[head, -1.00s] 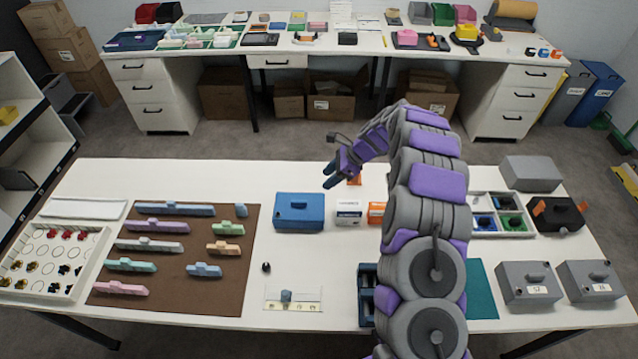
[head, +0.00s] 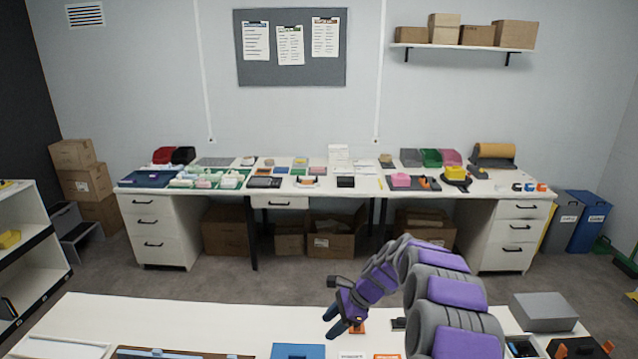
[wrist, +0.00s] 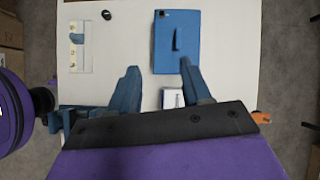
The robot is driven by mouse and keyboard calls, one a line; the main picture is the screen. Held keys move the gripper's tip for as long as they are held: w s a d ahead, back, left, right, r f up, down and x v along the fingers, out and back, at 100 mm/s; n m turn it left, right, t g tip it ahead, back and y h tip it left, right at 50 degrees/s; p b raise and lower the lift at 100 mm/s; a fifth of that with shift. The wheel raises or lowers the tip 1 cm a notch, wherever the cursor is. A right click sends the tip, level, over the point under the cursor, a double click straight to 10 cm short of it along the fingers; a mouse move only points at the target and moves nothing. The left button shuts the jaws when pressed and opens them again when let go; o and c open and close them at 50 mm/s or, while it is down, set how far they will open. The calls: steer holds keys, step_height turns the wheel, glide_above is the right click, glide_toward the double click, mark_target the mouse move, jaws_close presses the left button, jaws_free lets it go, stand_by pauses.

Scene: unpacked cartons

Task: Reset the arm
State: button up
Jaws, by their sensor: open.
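My gripper (head: 333,322) hangs at the end of my purple and grey arm, above the far part of the near white table. In the wrist view its two blue fingers (wrist: 160,80) are spread wide, with nothing between them. The blue box also shows at the bottom of the head view (head: 298,351).
A grey box (head: 543,312) stands at the right. A back desk (head: 340,182) holds many items, with cartons (head: 330,232) below. Floor lies between the tables.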

steer(key=s+r+n+g+h, duration=0.1)
steer(key=s+r+n, duration=0.4)
steer(key=s, duration=0.5)
steer(key=s+r+n+h, duration=0.2)
steer(key=s+r+n, duration=0.2)
steer(key=s+r, duration=0.5)
steer(key=s+d+n+h, duration=0.2)
steer(key=s+d, duration=0.3)
steer(key=s, duration=0.8)
steer(key=s+d+n+h+b, duration=0.1)
steer(key=s+d+n, duration=0.4)
steer(key=s, duration=0.9)
steer(key=shift+s+f+g+h, duration=0.15)
steer(key=shift+f+g+h, duration=0.15)
steer(key=shift+f+h, duration=0.15)
